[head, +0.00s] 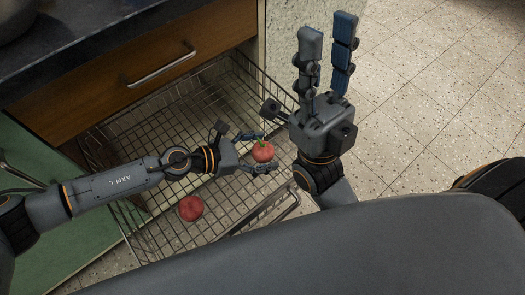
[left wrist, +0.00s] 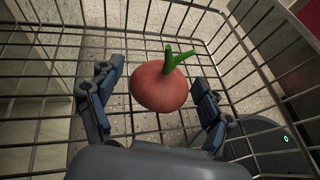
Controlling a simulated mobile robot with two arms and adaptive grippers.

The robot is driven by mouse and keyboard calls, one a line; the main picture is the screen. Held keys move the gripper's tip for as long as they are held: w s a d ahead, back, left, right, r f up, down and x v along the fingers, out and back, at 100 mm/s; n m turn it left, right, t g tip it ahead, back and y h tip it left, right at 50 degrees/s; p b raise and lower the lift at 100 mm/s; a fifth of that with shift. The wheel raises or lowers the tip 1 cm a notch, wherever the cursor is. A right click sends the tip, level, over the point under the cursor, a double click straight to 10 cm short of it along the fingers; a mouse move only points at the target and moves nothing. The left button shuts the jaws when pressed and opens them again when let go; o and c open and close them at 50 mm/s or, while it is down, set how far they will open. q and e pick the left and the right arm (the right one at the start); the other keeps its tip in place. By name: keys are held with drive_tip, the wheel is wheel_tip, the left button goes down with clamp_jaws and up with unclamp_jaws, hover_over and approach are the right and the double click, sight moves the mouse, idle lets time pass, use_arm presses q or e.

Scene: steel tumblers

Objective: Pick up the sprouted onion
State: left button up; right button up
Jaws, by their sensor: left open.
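The sprouted onion (head: 263,152) is round and red with green shoots on top. It is in the wire basket, towards its right side. My left gripper (head: 259,153) is open, with one finger on each side of the onion. In the left wrist view the onion (left wrist: 160,88) is between the two open fingers of the left gripper (left wrist: 158,82), its green shoots pointing up and right. A gap shows at the left finger; contact at the right one cannot be told. My right gripper (head: 328,30) is open and empty, pointing up, beyond the basket's right side.
A second red onion (head: 191,208), with no shoots visible, lies in the wire basket (head: 150,228) at lower left. A wooden drawer front (head: 140,50) with a metal handle is above the basket. Speckled tile floor (head: 430,120) is open at right.

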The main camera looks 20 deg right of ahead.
use_arm(q)
drive_tip(key=c, duration=1.3)
drive_tip(key=shift+c, duration=0.2)
drive_tip(key=shift+r, duration=0.1)
